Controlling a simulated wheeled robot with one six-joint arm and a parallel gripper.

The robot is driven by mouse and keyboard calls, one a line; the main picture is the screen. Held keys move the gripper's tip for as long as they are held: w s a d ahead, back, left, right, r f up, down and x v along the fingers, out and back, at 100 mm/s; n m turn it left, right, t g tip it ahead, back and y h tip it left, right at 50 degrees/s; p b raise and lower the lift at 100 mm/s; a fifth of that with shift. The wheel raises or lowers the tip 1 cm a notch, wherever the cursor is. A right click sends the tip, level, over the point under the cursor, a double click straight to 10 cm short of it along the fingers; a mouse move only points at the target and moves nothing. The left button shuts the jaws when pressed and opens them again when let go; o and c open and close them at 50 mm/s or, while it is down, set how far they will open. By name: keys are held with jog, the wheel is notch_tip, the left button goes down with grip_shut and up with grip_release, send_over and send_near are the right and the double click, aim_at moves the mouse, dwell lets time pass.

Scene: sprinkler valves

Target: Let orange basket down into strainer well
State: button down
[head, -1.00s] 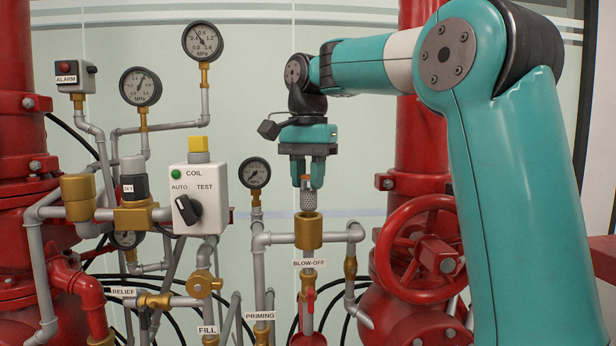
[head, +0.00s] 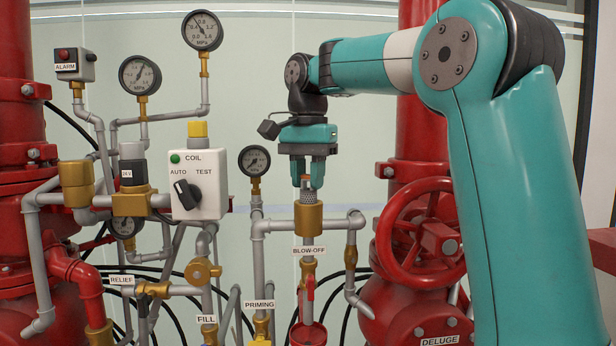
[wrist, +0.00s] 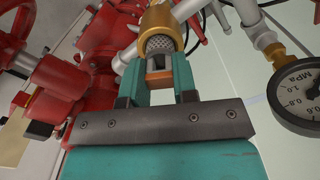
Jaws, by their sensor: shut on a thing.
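The orange basket (head: 307,195) is a small grey mesh cylinder with an orange top. My gripper (head: 307,182) is shut on its orange top and holds it upright. In the head view the lower part of the mesh is hidden inside the brass strainer well (head: 308,220), above the BLOW-OFF label. The wrist view shows the basket's mesh (wrist: 160,43) within the brass rim of the well (wrist: 153,18), with my gripper's fingers (wrist: 158,72) on both sides of the orange top (wrist: 158,80).
A grey pipe (head: 285,225) and a pressure gauge (head: 254,161) stand left of the well. A red handwheel (head: 420,240) is close on the right. The COIL box (head: 200,185) is further left. Above the well, around my gripper, the space is open.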

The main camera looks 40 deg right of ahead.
jog(key=shift+f+b, duration=1)
jog(key=shift+f, duration=0.15)
jog(key=c, duration=0.8)
grip_release()
notch_tip(320, 180, up, 8)
jog(key=p, duration=0.8)
jog(key=shift+r, duration=0.1)
